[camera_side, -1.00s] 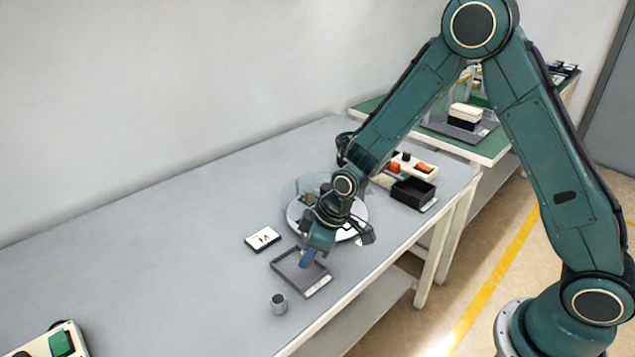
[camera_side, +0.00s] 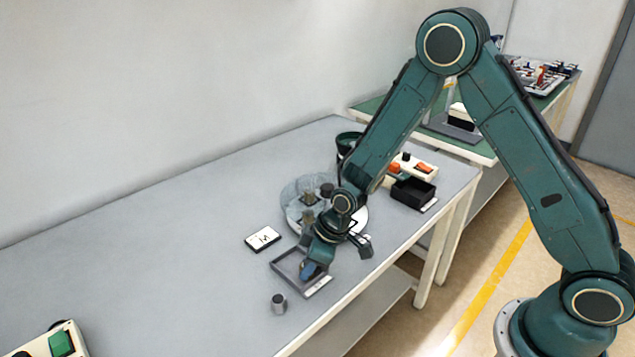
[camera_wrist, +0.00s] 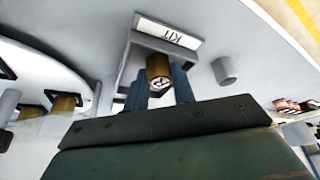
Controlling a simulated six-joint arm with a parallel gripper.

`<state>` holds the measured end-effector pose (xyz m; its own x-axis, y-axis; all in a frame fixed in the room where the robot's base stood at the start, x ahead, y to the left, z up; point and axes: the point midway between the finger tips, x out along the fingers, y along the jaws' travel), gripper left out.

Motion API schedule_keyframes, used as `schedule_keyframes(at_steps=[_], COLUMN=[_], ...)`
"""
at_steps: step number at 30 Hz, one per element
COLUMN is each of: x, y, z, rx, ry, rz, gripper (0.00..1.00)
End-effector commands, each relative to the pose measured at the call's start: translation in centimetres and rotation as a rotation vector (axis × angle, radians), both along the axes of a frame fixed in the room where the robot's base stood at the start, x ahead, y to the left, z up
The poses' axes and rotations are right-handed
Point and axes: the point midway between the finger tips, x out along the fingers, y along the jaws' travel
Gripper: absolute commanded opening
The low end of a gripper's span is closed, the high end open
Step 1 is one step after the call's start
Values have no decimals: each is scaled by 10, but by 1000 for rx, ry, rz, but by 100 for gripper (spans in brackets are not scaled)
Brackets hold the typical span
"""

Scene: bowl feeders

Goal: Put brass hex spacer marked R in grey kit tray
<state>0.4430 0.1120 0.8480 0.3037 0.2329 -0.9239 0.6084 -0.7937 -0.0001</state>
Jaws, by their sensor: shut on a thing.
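The brass hex spacer marked R (camera_wrist: 158,68) is between the blue fingers of my gripper (camera_wrist: 160,90) in the wrist view, with its marked end facing the camera. My gripper (camera_side: 311,271) is shut on it and is low over the grey kit tray (camera_side: 286,274) in the side view. The spacer is hidden there by the gripper. In the wrist view the tray (camera_wrist: 128,75) lies behind the spacer, with its KIT label (camera_wrist: 168,33) on the far edge. I cannot tell whether the spacer touches the tray floor.
The round bowl feeder (camera_side: 292,207) with several parts stands just behind my gripper. A grey cylinder (camera_side: 279,303) stands near the tray's front. A marked card (camera_side: 263,237) lies left of the tray. A black bin (camera_side: 412,193) is at the right. The left of the bench is mostly clear.

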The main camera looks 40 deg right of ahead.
Motion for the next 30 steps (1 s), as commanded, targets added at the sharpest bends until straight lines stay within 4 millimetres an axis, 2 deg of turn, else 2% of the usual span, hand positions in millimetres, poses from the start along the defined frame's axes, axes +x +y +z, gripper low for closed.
schedule_keyframes(at_steps=[2,3,4,20,30], x=[0,0,0,-1,-10], y=[0,0,0,-1,-9], z=[-2,-2,-2,5,35], rx=[0,0,0,1,0], ry=[0,0,0,-1,-2], rz=[0,0,0,0,-2], gripper=[0,31,34,34,34])
